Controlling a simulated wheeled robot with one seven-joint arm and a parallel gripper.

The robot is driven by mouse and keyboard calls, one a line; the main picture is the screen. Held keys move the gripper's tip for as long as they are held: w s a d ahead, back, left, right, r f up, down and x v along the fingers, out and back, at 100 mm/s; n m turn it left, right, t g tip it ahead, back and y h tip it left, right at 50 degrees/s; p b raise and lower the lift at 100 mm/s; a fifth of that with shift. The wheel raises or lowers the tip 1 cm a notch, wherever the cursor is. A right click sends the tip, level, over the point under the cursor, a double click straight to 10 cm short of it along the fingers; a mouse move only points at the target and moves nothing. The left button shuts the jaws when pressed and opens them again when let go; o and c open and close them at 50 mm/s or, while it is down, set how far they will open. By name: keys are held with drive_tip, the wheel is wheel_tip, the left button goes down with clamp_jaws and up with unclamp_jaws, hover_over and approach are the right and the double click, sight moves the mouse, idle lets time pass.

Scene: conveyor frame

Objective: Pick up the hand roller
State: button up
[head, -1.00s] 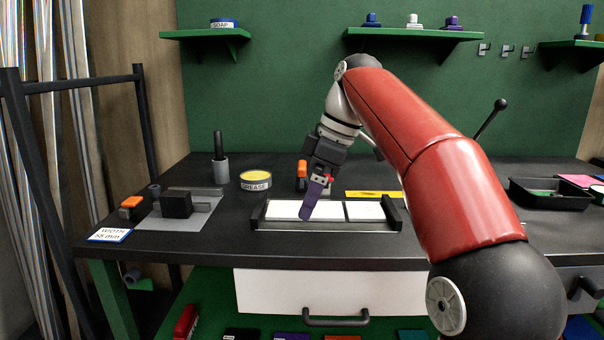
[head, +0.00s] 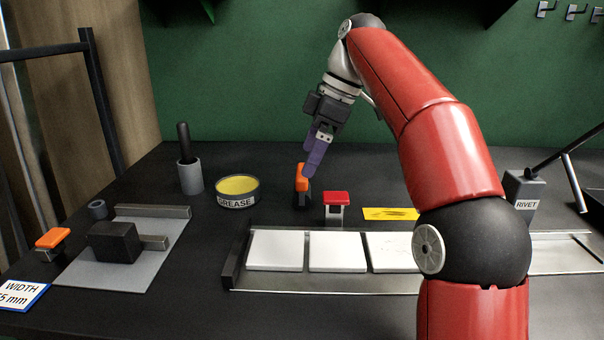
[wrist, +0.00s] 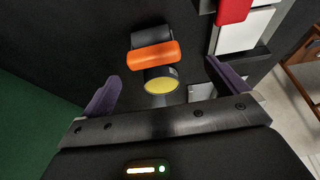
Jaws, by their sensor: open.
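The hand roller (head: 303,180) has an orange handle above a dark body and stands on the black bench behind the white tiles. In the wrist view its orange part (wrist: 155,54) and black part lie ahead of the fingers, towards the gap between them. My gripper (head: 315,178) has purple fingers and comes down from above, close beside the roller. One finger partly overlaps the roller in the head view. In the wrist view the fingers (wrist: 162,68) are wide apart and nothing is gripped. Any contact with the roller cannot be told.
A red-topped block (head: 337,208) stands just right of the roller, and a grease tin (head: 237,191) is to its left. White tiles (head: 337,251) lie in a metal tray in front. A grey cup (head: 190,176) and an orange-topped item (head: 53,239) are farther left.

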sight(298, 180)
drive_tip(key=shift+w+a+f, duration=0.15)
drive_tip(key=shift+w+f, duration=0.2)
drive_tip(key=shift+f, duration=0.05)
drive_tip(key=b+x, duration=0.3)
drive_tip(key=x, duration=0.4)
drive_tip(key=shift+w, duration=0.1)
drive_tip(key=c, duration=1.1)
drive_tip(key=shift+r, duration=0.1)
